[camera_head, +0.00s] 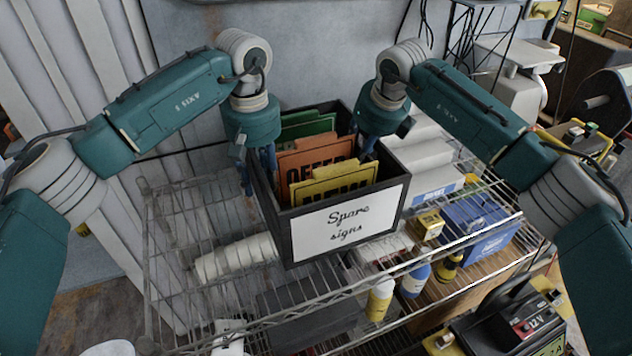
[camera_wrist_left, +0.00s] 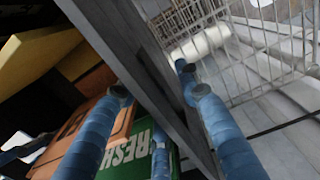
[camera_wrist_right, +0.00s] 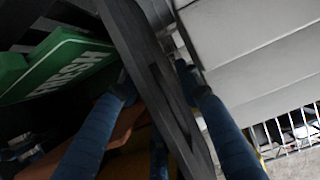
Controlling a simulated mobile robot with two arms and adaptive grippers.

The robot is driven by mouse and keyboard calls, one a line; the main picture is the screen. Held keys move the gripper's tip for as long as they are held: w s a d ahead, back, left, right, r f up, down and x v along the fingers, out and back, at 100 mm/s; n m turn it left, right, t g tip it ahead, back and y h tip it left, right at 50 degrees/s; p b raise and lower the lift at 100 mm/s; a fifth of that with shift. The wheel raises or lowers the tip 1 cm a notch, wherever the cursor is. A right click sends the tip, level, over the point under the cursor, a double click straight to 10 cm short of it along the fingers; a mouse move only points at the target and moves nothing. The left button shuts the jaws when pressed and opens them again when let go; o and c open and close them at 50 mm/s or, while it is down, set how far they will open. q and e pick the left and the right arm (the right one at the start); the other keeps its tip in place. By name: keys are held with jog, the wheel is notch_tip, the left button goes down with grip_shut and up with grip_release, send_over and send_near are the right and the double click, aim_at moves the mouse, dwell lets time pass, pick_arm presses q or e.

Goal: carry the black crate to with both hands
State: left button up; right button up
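The black crate (camera_head: 277,222) has a white "Spare signs" label (camera_head: 347,222) and holds green, orange and yellow signs (camera_head: 318,160). It is at the wire shelf; I cannot tell whether it rests there or hangs just above. My left gripper (camera_head: 254,170) is at the crate's left wall. In the left wrist view its blue fingers lie on both sides of that wall (camera_wrist_left: 150,75), seemingly closed on it. My right gripper (camera_head: 369,146) is at the right wall. In the right wrist view its fingers straddle that wall (camera_wrist_right: 150,75), close against it.
The wire shelf (camera_head: 180,215) has free room left of the crate. White boxes (camera_head: 420,150) stand close on the right. A white roll (camera_head: 235,258), bottles (camera_head: 380,298) and a blue box (camera_head: 480,225) are nearby. A grey wall (camera_head: 310,50) stands behind.

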pick_arm(q)
grip_shut()
pick_arm(e)
grip_shut()
